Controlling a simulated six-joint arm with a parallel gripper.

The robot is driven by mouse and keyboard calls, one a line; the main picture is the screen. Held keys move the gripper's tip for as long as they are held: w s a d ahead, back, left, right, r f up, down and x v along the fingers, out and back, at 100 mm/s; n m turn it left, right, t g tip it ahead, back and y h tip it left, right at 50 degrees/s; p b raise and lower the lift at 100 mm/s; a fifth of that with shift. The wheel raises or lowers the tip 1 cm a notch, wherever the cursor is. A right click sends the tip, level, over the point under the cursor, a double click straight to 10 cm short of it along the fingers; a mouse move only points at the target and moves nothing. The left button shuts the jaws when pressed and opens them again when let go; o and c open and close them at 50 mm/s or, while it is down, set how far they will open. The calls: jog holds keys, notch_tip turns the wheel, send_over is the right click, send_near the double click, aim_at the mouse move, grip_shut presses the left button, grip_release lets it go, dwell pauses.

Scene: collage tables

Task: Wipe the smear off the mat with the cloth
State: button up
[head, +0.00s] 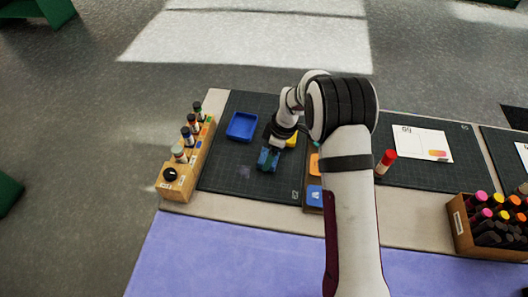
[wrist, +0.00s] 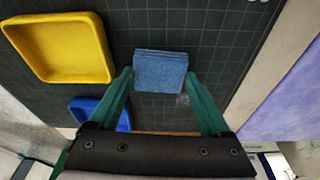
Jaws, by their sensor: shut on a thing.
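The folded blue cloth (wrist: 160,73) is between the two green fingers of my gripper (wrist: 160,78), which is shut on it. In the head view the cloth (head: 264,160) is low over the dark gridded mat (head: 225,170), right of its middle; I cannot tell whether it touches the mat. A faint pale smear (head: 244,172) shows on the mat to the left of the cloth and a little nearer the front. In the wrist view the smear (wrist: 183,99) lies just beyond the cloth's lower right corner, beside the right finger.
A blue tray (head: 242,126) stands on the mat behind the cloth. A yellow tray (wrist: 60,48) is partly hidden by my arm in the head view. A wooden rack of bottles (head: 187,165) lines the mat's left edge. Orange and blue cards and a red-capped marker (head: 386,162) are to the right.

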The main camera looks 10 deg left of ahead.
jog(key=shift+d, duration=0.95)
jog(key=shift+r, duration=0.1)
jog(key=v, duration=0.2)
jog(key=a+v, duration=0.1)
jog(key=v, duration=0.2)
jog(key=shift+w+a, duration=0.1)
jog(key=s+a+n, duration=0.1)
jog(key=a+n, duration=0.1)
jog(key=a, duration=0.1)
jog(key=s+a+n, duration=0.1)
jog(key=s+a, duration=0.1)
jog(key=a, duration=0.2)
jog(key=s+a+n+g, duration=0.1)
jog(key=a+n, duration=0.1)
jog(key=a, duration=0.1)
jog(key=shift+s+a+n, duration=0.3)
jog(key=shift+s+a, duration=0.05)
jog(key=shift+s+a+f, duration=0.1)
jog(key=shift+a+f, duration=0.05)
jog(key=shift+f, duration=0.35)
jog(key=shift+d+x, duration=0.2)
jog(key=shift+x, duration=0.6)
jog(key=shift+d+x, duration=0.15)
jog(key=shift+x, duration=0.65)
